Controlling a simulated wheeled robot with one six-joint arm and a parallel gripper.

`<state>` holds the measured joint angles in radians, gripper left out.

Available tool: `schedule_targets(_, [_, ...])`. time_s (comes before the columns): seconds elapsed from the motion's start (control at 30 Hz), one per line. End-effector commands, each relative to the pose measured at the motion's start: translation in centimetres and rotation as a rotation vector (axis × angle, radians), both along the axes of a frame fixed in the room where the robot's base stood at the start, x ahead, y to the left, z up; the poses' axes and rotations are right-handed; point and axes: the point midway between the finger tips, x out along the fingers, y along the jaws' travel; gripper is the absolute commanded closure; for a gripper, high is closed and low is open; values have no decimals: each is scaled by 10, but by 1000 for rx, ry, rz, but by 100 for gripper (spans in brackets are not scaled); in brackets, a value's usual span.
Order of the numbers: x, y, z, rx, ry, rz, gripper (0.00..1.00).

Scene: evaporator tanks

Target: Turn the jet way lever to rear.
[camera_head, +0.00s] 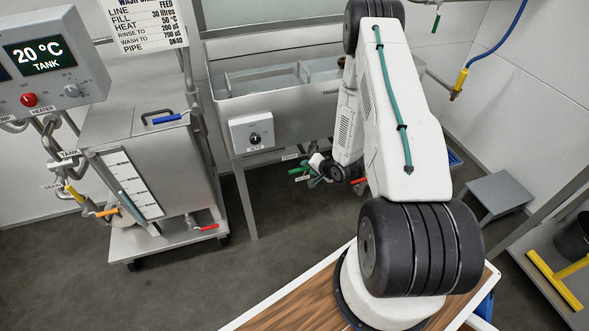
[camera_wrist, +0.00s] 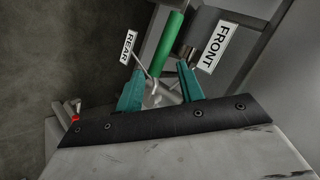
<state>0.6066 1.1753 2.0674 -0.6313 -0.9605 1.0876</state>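The jet way lever, a green handle (camera_wrist: 170,42), slants up in the wrist view between a white REAR label (camera_wrist: 127,43) and a white FRONT label (camera_wrist: 217,47). Its upper end leans toward the FRONT side, and its lower end meets a metal fitting. My gripper (camera_wrist: 160,68) has its two teal fingers apart, one on each side of the handle's lower end. I cannot tell whether either finger touches it. In the head view my gripper (camera_head: 313,171) is small beside the green handle (camera_head: 298,170), under the steel basin, partly hidden by my arm.
The steel basin (camera_head: 280,100) with a dial box (camera_head: 252,131) stands above the lever. A wheeled tank (camera_head: 150,150) with coloured valves stands to the left. A grey step (camera_head: 500,193) is on the right. Floor in front of the basin is clear.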

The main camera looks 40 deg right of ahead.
Motion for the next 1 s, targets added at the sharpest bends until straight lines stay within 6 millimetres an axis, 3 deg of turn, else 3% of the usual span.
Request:
schedule_targets(0.03, [-2,4,-9,60,-59,-27,62])
schedule_targets(0.2, [-6,15,-19,261,-258,-100,62])
schedule_targets(0.5, [-19,26,-20,481,-448,-157,62])
schedule_targets(1.0, [47,34,-32,487,-455,-158,62])
